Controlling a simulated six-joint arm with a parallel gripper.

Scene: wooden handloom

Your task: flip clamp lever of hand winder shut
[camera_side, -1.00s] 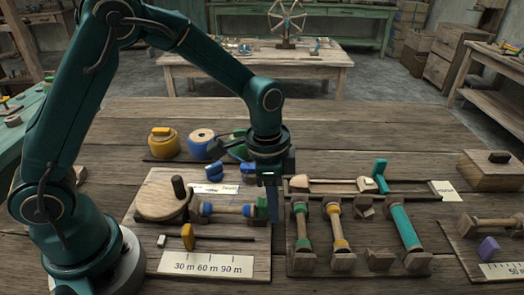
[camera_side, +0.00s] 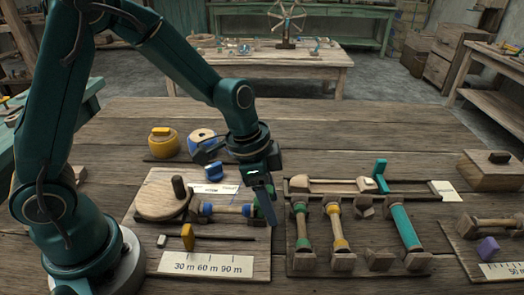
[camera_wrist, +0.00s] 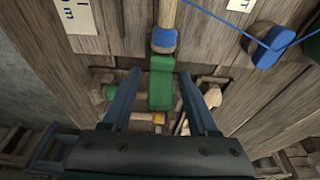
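The hand winder (camera_side: 160,200) is a wooden board with a round wooden disc, a dark upright crank knob and a blue-ended bobbin (camera_side: 228,209) lying across it. The green clamp lever (camera_wrist: 160,85) is at the bobbin's right end; in the side view it is partly hidden behind my fingers. My gripper (camera_side: 266,203) is tilted over that end. In the wrist view my gripper (camera_wrist: 160,75) is open, with one finger on each side of the green lever. I see gaps beside the lever and cannot tell whether either finger touches it.
A rack of bobbins (camera_side: 319,258) stands close on the right, with a teal upright piece (camera_side: 380,176) behind it. A yellow slider (camera_side: 188,237) and a length scale (camera_side: 206,265) lie in front. A yellow spool (camera_side: 163,143) and a blue-wound spool (camera_side: 203,140) stand behind.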

